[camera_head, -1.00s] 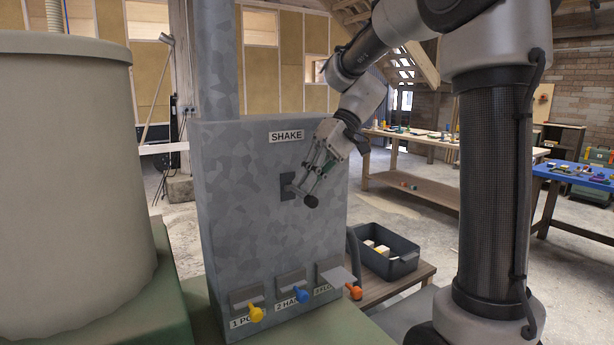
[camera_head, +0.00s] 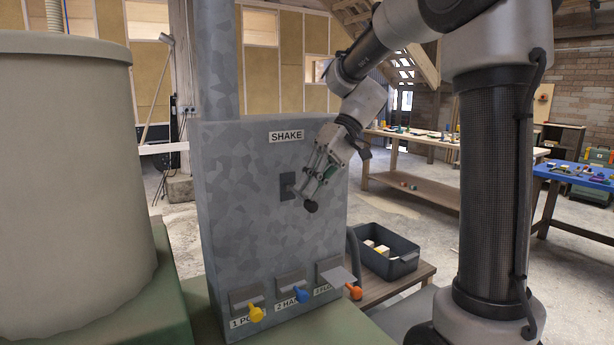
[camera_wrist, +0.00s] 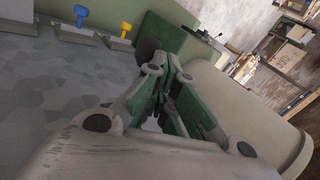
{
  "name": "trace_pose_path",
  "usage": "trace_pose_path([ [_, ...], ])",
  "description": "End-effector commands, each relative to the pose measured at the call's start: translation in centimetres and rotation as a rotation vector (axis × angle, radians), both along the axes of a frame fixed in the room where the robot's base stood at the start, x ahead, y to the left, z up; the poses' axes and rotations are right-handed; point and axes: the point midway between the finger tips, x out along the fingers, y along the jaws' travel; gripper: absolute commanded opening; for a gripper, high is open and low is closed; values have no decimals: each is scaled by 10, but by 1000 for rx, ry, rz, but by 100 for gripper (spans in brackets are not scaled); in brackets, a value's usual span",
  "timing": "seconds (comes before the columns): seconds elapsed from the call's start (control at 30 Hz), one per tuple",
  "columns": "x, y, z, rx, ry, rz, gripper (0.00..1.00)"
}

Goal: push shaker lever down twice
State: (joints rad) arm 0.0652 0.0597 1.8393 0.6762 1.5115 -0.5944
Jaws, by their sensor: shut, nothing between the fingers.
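The shaker lever (camera_head: 311,206) is a dark round knob on a short arm, coming out of a dark slot plate under the SHAKE label on the grey patterned machine (camera_head: 245,230). The knob hangs below the slot and the lever tilts downward. My gripper (camera_head: 305,190) is shut with nothing between its fingers and points down and left, its tips just above the knob. I cannot tell whether they touch it. In the wrist view, my shut gripper (camera_wrist: 170,100) shows, with a dark rounded shape beyond its fingers that may be the knob.
Yellow (camera_head: 255,313), blue (camera_head: 301,295) and orange (camera_head: 354,291) handles stick out along the machine's bottom. A large beige drum (camera_head: 70,190) stands at left. A black crate (camera_head: 400,262) with boxes sits on a low wooden table at right. A blue table (camera_head: 570,174) is farther right.

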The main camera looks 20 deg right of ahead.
Motion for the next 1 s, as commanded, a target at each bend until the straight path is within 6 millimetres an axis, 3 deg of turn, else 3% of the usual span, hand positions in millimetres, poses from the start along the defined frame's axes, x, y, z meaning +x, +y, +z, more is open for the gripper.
trace_pose_path([
  [1.0,-4,-1,-7,0,1,1,0],
])
